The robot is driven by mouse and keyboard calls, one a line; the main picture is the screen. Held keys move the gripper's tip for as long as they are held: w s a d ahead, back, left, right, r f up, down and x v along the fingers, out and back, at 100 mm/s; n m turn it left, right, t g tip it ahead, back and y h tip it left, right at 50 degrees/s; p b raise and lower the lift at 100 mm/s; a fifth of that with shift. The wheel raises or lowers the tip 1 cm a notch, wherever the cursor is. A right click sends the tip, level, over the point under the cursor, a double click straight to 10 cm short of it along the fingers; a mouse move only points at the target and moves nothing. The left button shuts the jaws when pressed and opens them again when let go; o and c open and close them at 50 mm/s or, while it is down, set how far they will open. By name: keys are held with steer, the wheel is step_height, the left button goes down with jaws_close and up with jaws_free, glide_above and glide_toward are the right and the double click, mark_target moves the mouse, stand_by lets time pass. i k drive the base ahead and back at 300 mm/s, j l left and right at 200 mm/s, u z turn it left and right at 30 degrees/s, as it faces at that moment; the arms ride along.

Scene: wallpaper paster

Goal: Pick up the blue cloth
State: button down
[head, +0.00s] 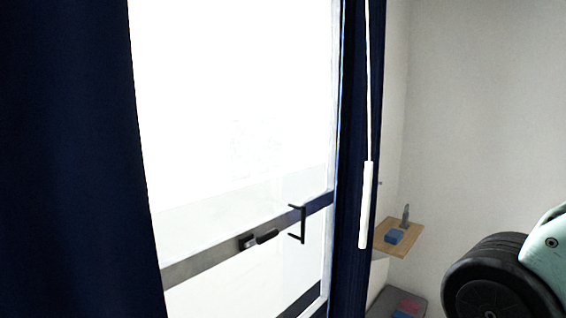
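A small blue item (394,236), which may be the blue cloth, lies on a small wooden shelf (402,246) in the corner right of the window. It is too small to tell for sure that it is cloth. A second blue patch (400,314) lies lower down, beside a red item, cut off by the bottom edge. My gripper is not in view.
Dark blue curtains (70,160) hang left and right of a bright window or glass door with a black handle (299,224). A white wand (366,205) hangs before the right curtain. A grey object (405,213) stands on the shelf. The right wall is bare.

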mark_target(394, 236)
steer(key=i+l, duration=0.25)
steer(key=i, duration=0.2)
steer(key=i+l, duration=0.25)
steer(key=i, duration=0.2)
steer(key=i+l, duration=0.25)
steer(key=i, duration=0.2)
steer(key=i+l+z, duration=0.1)
steer(key=i+l, duration=0.15)
steer(key=i, duration=0.15)
steer(key=i+l, duration=0.2)
steer(key=i, duration=0.25)
steer(key=i+l, duration=0.25)
steer(key=i, duration=0.2)
steer(key=i+l, duration=0.2)
steer(key=i, duration=0.25)
steer(key=z, duration=0.05)
